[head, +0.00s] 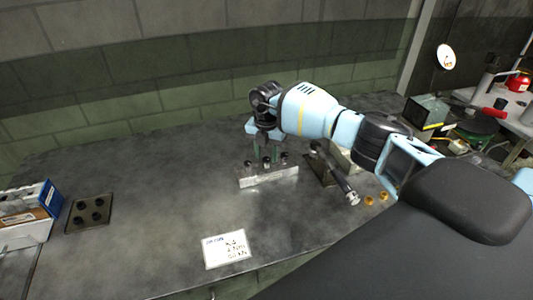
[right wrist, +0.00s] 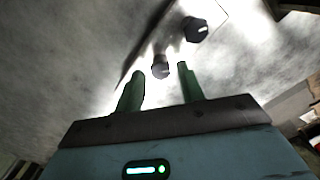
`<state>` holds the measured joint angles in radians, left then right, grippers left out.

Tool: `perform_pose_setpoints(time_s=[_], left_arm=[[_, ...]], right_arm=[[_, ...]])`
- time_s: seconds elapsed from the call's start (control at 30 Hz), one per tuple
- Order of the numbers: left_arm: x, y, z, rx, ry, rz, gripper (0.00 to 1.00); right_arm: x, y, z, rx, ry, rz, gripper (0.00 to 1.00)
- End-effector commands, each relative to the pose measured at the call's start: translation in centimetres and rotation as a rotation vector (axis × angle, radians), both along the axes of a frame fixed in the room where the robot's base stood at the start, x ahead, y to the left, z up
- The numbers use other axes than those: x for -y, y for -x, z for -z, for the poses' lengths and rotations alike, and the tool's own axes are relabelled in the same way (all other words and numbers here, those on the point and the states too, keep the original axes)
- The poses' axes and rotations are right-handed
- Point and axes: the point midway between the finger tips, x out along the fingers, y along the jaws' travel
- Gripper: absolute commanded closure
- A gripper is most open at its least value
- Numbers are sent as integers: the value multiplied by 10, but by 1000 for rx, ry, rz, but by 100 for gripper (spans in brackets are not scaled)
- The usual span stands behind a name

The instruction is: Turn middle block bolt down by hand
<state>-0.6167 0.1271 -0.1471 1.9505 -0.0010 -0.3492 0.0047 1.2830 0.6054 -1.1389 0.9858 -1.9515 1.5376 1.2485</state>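A bright metal block (head: 268,178) stands on the grey table, with three dark bolts in a row on it: a left one (head: 249,164), a middle one (head: 267,162) and a right one (head: 284,158). My right gripper (head: 268,152) points down just above the row, its green fingers apart over the middle bolt. In the right wrist view the fingers (right wrist: 160,78) are open, with one bolt head (right wrist: 160,68) seen between their tips. Another bolt head (right wrist: 194,29) is farther off. I cannot tell whether the fingers touch the bolt. My left gripper is not in view.
A dark fixture (head: 321,164) and a tool with a silver end (head: 351,197) lie right of the block, near brass pieces (head: 369,200). A white sign card (head: 226,249) is in front. The table between is clear.

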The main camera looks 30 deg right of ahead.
Motion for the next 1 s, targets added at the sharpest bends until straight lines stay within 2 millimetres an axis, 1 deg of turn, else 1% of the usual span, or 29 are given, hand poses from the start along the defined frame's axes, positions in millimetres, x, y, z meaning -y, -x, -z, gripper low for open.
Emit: perform_pose_setpoints(time_s=[0.27, 0.37, 0.47, 0.7, 0.8, 0.9, 1.0], left_arm=[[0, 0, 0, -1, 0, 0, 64], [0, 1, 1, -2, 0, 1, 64], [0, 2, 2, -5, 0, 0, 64], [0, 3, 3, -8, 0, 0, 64], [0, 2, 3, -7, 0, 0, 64], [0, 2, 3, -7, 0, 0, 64], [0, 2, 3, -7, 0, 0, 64]], right_arm=[[0, 1, 2, -4, 0, -1, 56], [0, 1, -1, -3, 0, -1, 56], [0, 0, -11, -1, 0, 0, 56], [0, 0, -51, 1, 0, -2, 56], [0, 0, -63, -1, 1, 0, 56], [0, 0, -72, -1, 1, 0, 56], [0, 1, -76, -2, 0, 0, 56]])
